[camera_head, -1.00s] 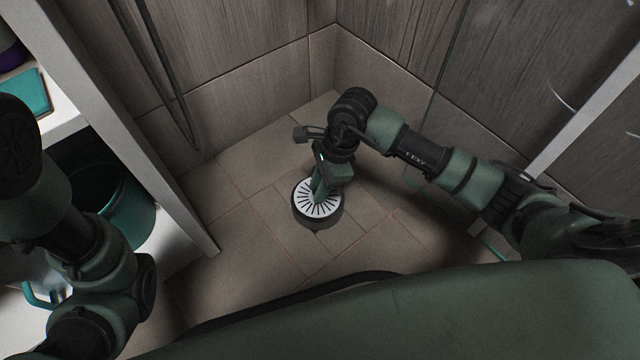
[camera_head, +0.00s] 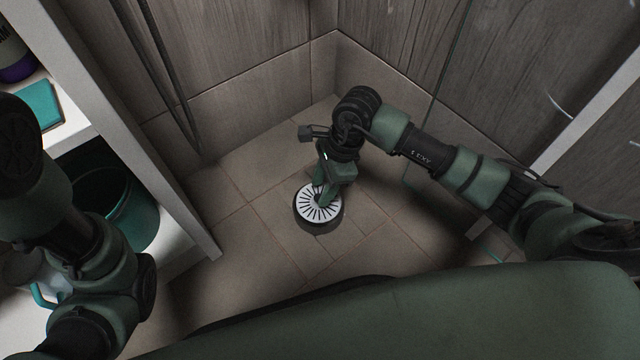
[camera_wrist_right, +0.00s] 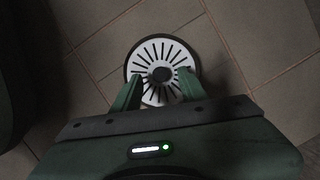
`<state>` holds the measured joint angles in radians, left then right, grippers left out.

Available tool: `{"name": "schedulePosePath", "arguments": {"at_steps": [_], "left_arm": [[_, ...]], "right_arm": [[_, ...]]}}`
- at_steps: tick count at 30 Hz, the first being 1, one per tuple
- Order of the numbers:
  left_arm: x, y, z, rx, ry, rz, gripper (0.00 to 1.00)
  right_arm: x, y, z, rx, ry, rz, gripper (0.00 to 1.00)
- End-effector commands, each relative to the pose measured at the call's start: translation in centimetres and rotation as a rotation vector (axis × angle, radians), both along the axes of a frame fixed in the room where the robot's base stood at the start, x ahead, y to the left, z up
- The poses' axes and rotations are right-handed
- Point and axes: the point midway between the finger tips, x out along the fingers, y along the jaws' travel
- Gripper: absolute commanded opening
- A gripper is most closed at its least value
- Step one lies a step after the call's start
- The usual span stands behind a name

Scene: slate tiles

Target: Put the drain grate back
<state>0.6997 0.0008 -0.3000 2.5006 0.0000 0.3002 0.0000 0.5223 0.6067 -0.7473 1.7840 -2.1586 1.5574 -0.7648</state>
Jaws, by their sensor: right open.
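The drain grate (camera_head: 318,207) is a white disc with dark radial slots, on the tiled floor near the corner. In the right wrist view the grate (camera_wrist_right: 150,52) shows a dark knob (camera_wrist_right: 162,74) at its centre and a dark ring around its edge. In the head view a dark crescent shows below its near edge; I cannot tell whether it sits fully flush. My right gripper (camera_head: 322,196) is over the grate, open, with its fingers (camera_wrist_right: 161,84) apart on either side of the knob. My left gripper is out of view; only its arm shows at the left.
A white shelf unit (camera_head: 185,200) stands at the left, with a teal bucket (camera_head: 130,215) and a teal box (camera_head: 40,103) in it. Tiled walls (camera_head: 235,90) meet behind the grate. A glass panel edge (camera_head: 440,75) runs at the right. Floor left of the grate is clear.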

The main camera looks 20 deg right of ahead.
Motion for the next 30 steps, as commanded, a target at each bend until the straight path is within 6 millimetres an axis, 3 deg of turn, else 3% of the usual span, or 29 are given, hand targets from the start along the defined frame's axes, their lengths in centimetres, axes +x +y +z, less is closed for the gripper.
{"name": "schedulePosePath", "arguments": {"at_steps": [1,7,17,20,23,26,29,30], "left_arm": [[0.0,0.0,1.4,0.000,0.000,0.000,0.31],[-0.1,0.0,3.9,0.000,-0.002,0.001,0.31],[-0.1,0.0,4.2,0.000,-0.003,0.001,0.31],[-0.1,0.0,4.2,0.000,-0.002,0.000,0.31],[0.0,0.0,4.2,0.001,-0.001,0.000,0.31],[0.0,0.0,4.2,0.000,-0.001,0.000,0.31],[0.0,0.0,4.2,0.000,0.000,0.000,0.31],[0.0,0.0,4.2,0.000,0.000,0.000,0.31]], "right_arm": [[0.0,-0.3,1.6,-0.001,-0.001,0.000,0.43],[0.0,-1.1,4.6,-0.001,-0.001,0.000,0.43],[-0.1,-1.4,5.1,0.001,0.000,0.000,0.43],[-0.1,-0.5,5.6,0.029,-0.002,0.001,0.43],[-0.2,2.4,7.4,0.129,-0.003,0.003,0.43],[-0.9,7.9,11.5,0.330,0.009,0.008,0.43],[-2.7,14.2,18.4,0.604,0.052,0.016,0.43],[-3.7,16.3,21.7,0.721,0.083,0.022,0.43]]}}
